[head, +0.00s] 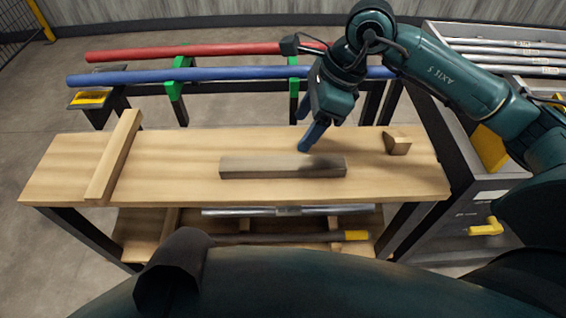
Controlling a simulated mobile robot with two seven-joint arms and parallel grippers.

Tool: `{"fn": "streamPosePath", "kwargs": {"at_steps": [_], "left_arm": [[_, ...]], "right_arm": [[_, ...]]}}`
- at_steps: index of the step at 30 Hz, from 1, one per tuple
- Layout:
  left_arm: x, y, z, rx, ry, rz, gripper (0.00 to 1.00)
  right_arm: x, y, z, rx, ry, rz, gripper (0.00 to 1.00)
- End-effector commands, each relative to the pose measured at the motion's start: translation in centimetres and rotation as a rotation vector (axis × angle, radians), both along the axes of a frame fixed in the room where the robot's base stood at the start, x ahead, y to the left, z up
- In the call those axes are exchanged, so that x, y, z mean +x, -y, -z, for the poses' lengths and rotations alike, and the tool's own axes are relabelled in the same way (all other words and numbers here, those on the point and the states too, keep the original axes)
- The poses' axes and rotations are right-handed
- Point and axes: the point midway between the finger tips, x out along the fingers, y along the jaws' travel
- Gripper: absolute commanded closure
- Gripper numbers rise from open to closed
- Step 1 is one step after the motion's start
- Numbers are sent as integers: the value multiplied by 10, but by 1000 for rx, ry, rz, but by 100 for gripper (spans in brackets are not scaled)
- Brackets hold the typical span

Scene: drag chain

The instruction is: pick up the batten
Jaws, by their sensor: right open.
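A long, light wooden batten (116,155) lies across the left end of the wooden bench top (180,192), running from front to back. A shorter grey-brown bar (282,168) lies crosswise in the middle of the bench. My right gripper (312,130) points down just behind and above the right half of this bar, with its blue fingers open and nothing seen between them. It is well to the right of the batten and apart from it. My left gripper is out of view.
A small wooden wedge (397,143) stands at the bench's right end. Behind are a red tube (190,51) and a blue tube (220,74) on green-clipped supports (175,84). Metal pipes (505,58) lie on a cabinet at right. A lower shelf (195,222) holds rods.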

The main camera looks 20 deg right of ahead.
Motion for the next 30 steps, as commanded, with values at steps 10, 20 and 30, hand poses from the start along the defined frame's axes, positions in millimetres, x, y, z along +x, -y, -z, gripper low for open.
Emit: {"fn": "streamPosePath", "kwargs": {"at_steps": [10, 20, 30], "left_arm": [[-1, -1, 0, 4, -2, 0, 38], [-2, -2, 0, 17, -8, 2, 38], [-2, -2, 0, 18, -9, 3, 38]], "right_arm": [[5, -18, 44, 2, -2, 1, 38], [3, -33, 83, 4, -4, 0, 38], [5, -36, 94, 3, 0, 1, 38]]}}
